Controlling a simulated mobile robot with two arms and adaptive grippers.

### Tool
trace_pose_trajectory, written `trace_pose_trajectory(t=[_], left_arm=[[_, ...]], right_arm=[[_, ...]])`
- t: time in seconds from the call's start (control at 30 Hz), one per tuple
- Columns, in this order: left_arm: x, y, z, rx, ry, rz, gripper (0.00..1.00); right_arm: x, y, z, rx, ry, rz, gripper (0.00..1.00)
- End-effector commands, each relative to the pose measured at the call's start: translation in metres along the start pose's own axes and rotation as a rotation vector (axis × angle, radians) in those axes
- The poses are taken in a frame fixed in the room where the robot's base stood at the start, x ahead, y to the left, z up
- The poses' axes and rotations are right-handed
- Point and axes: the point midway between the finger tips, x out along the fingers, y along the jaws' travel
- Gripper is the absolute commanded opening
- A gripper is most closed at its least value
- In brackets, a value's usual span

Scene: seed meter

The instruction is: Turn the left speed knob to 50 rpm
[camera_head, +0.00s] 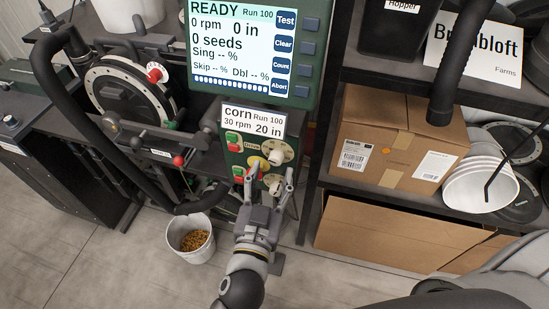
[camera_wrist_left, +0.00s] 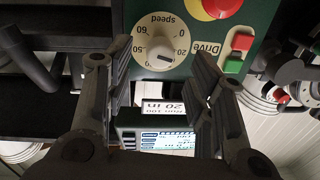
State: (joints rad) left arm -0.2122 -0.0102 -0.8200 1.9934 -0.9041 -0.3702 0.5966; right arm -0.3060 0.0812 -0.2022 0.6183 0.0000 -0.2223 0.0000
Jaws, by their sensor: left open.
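The green control panel (camera_head: 235,150) carries two pale round knobs, an upper one (camera_head: 281,152) and a lower one (camera_head: 273,185). The wrist view, upside down, shows a cream knob (camera_wrist_left: 160,52) labelled "speed", with scale numbers around it. A red button on a yellow base (camera_wrist_left: 218,6) and the "Drive" buttons (camera_wrist_left: 237,53) are beside it. The small display (camera_head: 253,119) reads corn, 30 rpm and 20 in. My left gripper (camera_head: 268,178) is open and empty in front of the panel, overlapping the lower knob in the head view. In the wrist view the speed knob appears between and beyond its fingers.
The large screen (camera_head: 250,45) reads READY and 0 rpm. A seed disc unit (camera_head: 125,90) with hoses is at the left. A white bucket of seeds (camera_head: 190,240) stands on the floor. Cardboard boxes (camera_head: 400,135) and white bowls (camera_head: 480,185) fill the right shelves.

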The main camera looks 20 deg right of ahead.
Motion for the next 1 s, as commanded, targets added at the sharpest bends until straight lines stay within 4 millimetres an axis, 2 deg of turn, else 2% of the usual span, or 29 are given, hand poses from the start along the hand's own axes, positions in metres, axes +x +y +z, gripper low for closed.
trace_pose_trajectory(t=[0.1,0.3,0.67,1.0], left_arm=[[0.02,0.0,-0.003,0.001,0.001,0.0,0.5],[0.038,0.0,0.0,0.0,0.0,0.001,0.5],[0.043,0.0,0.001,-0.001,-0.001,0.001,0.5],[0.042,0.0,0.001,-0.001,-0.001,0.001,0.07]], right_arm=[[-0.008,0.002,-0.001,0.001,0.001,0.003,0.46],[-0.011,0.003,-0.004,0.003,0.005,0.004,0.46],[-0.011,0.003,-0.007,0.003,0.01,0.004,0.46],[-0.011,0.0,-0.008,0.004,0.012,0.0,0.46]])
